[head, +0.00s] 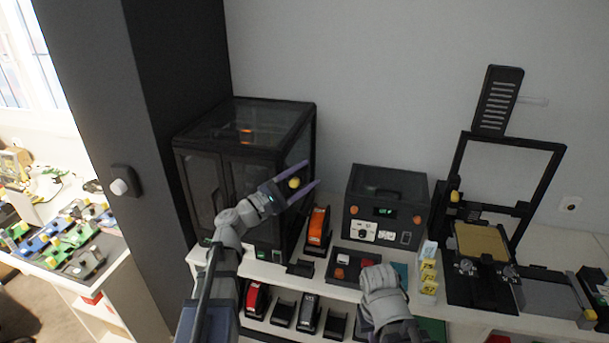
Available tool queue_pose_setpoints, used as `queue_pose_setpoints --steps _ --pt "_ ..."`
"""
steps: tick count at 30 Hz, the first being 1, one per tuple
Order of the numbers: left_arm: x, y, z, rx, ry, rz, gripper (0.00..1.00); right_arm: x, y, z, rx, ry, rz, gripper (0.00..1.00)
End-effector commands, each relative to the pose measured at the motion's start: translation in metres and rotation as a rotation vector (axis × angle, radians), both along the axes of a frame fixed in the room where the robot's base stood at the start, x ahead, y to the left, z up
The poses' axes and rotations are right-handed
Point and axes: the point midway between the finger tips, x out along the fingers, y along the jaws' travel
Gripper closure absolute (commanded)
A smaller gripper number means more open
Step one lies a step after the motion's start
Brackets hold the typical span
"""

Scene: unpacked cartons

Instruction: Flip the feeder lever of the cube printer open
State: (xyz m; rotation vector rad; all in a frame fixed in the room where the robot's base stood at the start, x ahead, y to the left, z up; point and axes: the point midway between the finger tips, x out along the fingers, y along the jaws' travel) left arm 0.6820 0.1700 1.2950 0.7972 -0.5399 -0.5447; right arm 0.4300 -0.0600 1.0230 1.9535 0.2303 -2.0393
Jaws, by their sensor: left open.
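The cube printer (233,170) is the dark enclosed box with glass panels, standing at the left of the bench. A small yellow piece (294,183), which looks like its feeder lever, shows at the printer's right side. My left gripper (309,173) is open, with its purple fingers reaching up and right past that side. The yellow piece appears between the fingers. I cannot tell whether they touch it, and its base is hidden by the gripper. My right arm (382,290) rises from the bottom centre; its gripper does not show.
A dark control box (385,207) with sockets stands right of the printer. An orange-and-black tool (318,229) is close below my left gripper. An open-frame printer (486,230) stands at the right.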

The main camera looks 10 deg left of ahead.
Motion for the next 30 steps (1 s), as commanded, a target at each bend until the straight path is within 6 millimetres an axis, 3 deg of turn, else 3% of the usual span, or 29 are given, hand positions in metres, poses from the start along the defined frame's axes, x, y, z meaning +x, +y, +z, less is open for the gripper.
queue_pose_setpoints --steps 7,23,30 --pt "0.0004 -0.0007 0.0000 0.000 0.000 0.000 0.40 0.0000 0.0000 0.0000 0.000 0.000 0.000 1.00" --pt "0.0002 -0.0007 0.0000 0.000 0.000 0.000 0.99 0.0000 0.0000 0.0000 0.000 0.000 0.000 1.00" --pt "0.0002 -0.0007 -0.0001 0.000 0.000 -0.001 1.00 0.0000 0.0000 0.0000 0.000 0.000 0.000 1.00"
